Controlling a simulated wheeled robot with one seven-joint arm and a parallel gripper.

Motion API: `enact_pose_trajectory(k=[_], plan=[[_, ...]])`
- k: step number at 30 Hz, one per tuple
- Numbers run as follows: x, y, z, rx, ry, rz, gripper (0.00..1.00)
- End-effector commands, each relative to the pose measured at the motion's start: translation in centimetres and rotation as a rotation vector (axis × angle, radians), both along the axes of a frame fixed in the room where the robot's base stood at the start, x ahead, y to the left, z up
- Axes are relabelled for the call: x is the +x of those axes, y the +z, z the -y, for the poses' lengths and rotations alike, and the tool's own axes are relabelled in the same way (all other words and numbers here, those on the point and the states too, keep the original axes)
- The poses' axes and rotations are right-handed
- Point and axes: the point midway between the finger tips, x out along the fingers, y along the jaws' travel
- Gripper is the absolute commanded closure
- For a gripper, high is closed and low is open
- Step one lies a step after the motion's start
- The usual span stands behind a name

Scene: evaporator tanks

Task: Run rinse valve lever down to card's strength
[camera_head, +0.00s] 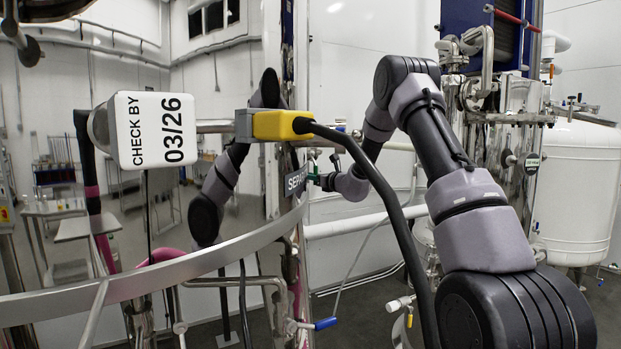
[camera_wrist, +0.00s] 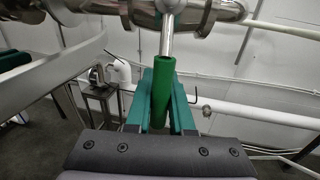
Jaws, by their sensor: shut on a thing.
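In the wrist view, a lever with a green sleeve (camera_wrist: 163,88) hangs down on a metal stem from a steel pipe fitting at the top. My gripper (camera_wrist: 165,100) has its green fingers shut on the sleeve, one on each side. In the head view my gripper (camera_head: 318,178) is small, beside the polished tank column and close to a dark label plate (camera_head: 297,179) reading "SEPA", the rest of it hidden. The lever is too small there to judge its angle. No card with a strength can be read in these views.
A white block (camera_head: 155,130) marked "CHECK BY 03/26" and a yellow-grey connector (camera_head: 270,125) with a black cable stand in front at the left. A curved metal rail (camera_head: 150,278) crosses below. A white tank (camera_head: 580,190) stands at right. A white pipe (camera_wrist: 260,118) runs behind my gripper.

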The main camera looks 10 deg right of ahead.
Motion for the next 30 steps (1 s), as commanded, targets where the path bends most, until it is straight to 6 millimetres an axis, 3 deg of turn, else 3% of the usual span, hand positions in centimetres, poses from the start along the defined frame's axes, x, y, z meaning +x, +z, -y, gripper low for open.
enact_pose_trajectory(k=[20, 30], plan=[[0.1, -0.1, 0.2, -0.019, -0.001, 0.009, 1.00], [0.8, 0.1, 1.6, -0.186, -0.001, 0.098, 1.00]])
